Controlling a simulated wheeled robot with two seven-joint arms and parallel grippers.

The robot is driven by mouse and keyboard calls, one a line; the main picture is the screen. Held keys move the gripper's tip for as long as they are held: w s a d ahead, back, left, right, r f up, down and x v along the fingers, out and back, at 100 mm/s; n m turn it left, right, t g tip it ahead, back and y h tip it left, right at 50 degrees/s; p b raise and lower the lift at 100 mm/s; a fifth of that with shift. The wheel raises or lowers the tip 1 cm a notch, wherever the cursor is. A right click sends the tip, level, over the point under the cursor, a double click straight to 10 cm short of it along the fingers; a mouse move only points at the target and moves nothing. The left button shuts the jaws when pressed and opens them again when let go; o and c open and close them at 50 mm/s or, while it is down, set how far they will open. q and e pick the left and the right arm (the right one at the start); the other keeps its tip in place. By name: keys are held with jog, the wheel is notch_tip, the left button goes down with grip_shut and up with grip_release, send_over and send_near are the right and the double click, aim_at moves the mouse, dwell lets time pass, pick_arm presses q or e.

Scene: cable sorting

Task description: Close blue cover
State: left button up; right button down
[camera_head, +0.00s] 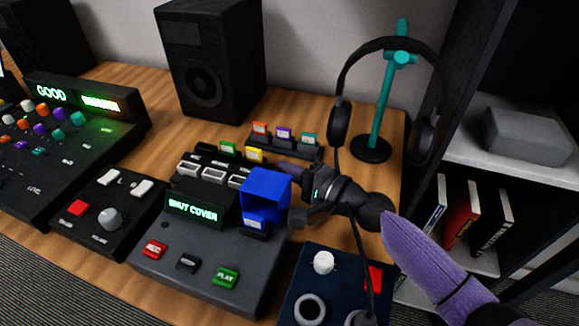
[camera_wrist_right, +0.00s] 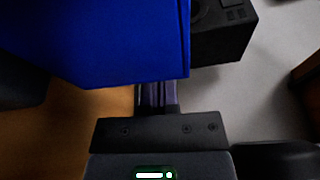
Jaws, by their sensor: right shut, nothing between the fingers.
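The blue cover (camera_head: 265,188) stands raised on the right side of the dark recorder box (camera_head: 180,262); a label slot shows under it. The box's green display (camera_head: 193,208) reads "SHUT COVER". My right gripper (camera_head: 288,168) is shut and empty, reaching in from the right just behind the cover, its fingers partly hidden by it. In the right wrist view the cover (camera_wrist_right: 100,40) fills the upper left, and the closed fingers (camera_wrist_right: 157,95) pass beside or under its edge; I cannot tell whether they touch it. My left gripper is not in view.
A cartridge rack (camera_head: 285,143) sits behind the box. A headphone stand (camera_head: 372,150) is at the back right. A dark blue panel with knobs (camera_head: 335,262) is in front of my right arm. A mixer (camera_head: 75,140) and a speaker (camera_head: 212,60) stand left and behind.

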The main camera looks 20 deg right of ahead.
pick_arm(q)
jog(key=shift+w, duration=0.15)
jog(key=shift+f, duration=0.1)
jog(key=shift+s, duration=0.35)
pick_arm(e)
jog(key=shift+s+a+r+n, duration=0.1)
jog(key=shift+r+n, duration=0.15)
jog(key=shift+n, duration=0.15)
pick_arm(q)
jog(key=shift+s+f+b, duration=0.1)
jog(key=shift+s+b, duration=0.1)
jog(key=shift+b, duration=0.1)
pick_arm(e)
jog(key=shift+r, duration=0.15)
